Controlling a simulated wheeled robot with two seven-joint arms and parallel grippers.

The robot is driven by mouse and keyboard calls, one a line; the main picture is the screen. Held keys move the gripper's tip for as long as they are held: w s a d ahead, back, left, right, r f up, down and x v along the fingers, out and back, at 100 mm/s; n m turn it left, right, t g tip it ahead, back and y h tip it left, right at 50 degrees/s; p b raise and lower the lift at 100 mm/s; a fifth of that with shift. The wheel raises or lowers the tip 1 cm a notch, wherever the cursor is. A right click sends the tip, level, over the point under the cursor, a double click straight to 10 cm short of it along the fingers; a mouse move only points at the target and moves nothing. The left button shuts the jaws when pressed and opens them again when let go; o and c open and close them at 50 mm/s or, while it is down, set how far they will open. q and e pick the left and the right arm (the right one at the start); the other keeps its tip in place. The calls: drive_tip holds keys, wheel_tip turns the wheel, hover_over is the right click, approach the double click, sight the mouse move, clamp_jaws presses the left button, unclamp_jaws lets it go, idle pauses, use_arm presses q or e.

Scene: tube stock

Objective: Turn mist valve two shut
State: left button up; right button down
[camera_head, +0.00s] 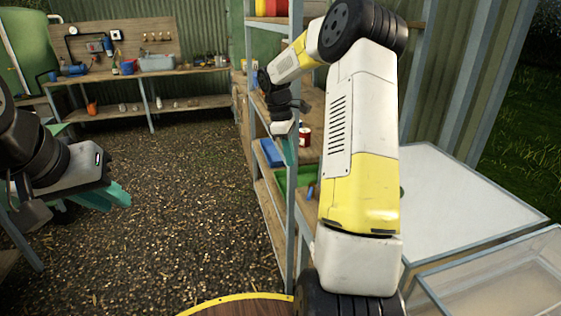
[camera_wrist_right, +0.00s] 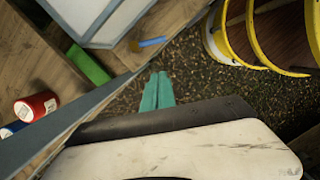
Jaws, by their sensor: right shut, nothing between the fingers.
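My right gripper (camera_head: 288,150) is beside the grey-framed shelf rack in the head view, partly hidden by the post. In the right wrist view its teal fingers (camera_wrist_right: 157,91) are together, empty, above the gravel. My left gripper (camera_head: 104,196) is at the left edge of the head view, over gravel; its teal fingers overlap, so its opening is unclear. I cannot make out which is mist valve two. Neither gripper touches these parts.
The rack shelves hold a blue bin (camera_head: 271,152), a green tray (camera_head: 285,182) and a red-and-white can (camera_head: 304,135). A workbench (camera_head: 180,74) stands at the back. A pale-topped table (camera_head: 455,205) is at right. The central gravel floor (camera_head: 175,185) is clear.

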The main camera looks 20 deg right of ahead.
approach(310, 194)
wheel_tip(310, 194, down, 4)
drive_tip(key=w+a, duration=0.2)
drive_tip(key=a, duration=0.1)
drive_tip(key=d+f, duration=0.1)
drive_tip(key=s+d+f, duration=0.1)
drive_tip(key=d+f, duration=0.1)
drive_tip(key=shift+s, duration=0.2)
drive_tip(key=shift+s+d+n, duration=0.3)
drive_tip(key=shift+s+n, duration=0.1)
drive_tip(key=shift+n, duration=0.7)
drive_tip(key=shift+s+d+n+t, duration=0.2)
drive_tip(key=shift+d+n, duration=0.05)
drive_tip(key=shift+n, duration=0.35)
drive_tip(key=shift+s+d+n+t, duration=0.2)
drive_tip(key=shift+d+n, duration=0.05)
drive_tip(key=shift+n, duration=0.35)
drive_tip(key=shift+s+d, duration=0.1)
drive_tip(key=shift+d, duration=0.25)
